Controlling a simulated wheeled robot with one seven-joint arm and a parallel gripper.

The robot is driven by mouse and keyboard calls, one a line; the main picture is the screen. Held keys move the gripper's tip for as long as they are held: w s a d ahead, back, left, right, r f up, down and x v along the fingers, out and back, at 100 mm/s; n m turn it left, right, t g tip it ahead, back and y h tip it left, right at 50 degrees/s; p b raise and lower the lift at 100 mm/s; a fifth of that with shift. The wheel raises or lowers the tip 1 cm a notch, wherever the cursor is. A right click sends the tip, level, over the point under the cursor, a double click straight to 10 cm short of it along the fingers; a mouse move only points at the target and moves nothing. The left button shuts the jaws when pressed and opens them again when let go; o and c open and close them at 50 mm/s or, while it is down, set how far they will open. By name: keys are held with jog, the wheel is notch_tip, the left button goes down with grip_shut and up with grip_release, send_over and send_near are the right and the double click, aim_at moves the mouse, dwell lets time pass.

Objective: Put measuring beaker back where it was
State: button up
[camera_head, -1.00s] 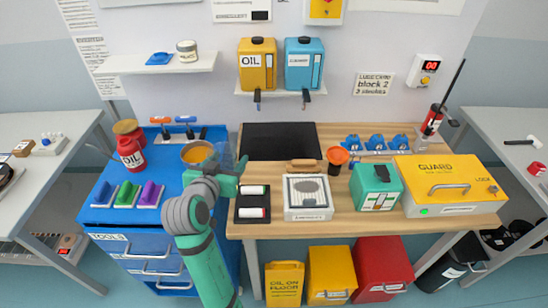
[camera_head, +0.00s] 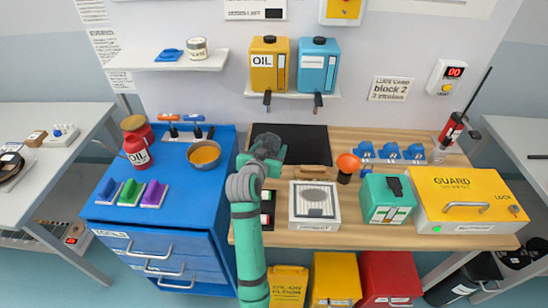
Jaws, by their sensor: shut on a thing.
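My gripper (camera_head: 265,146) is over the front part of the black mat (camera_head: 303,136) on the wooden bench. It is shut, and the clear bluish measuring beaker that showed at it earlier is now hidden behind the gripper and wrist. I see no beaker standing anywhere else. I cannot tell whether the beaker touches the mat or hangs above it.
A bowl with orange contents (camera_head: 204,154) stands on the blue tool cabinet (camera_head: 172,196) to the left. The mat's right part is clear.

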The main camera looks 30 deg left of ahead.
jog(key=f, duration=0.1)
jog(key=w+f, duration=0.1)
jog(key=f, duration=0.3)
jog(key=shift+w+a+f, duration=0.25)
jog(key=shift+w, duration=0.1)
jog(key=shift+f, duration=0.1)
jog(key=o, duration=1.3)
jog(key=shift+o, duration=0.2)
jog(key=shift+v, duration=6.1)
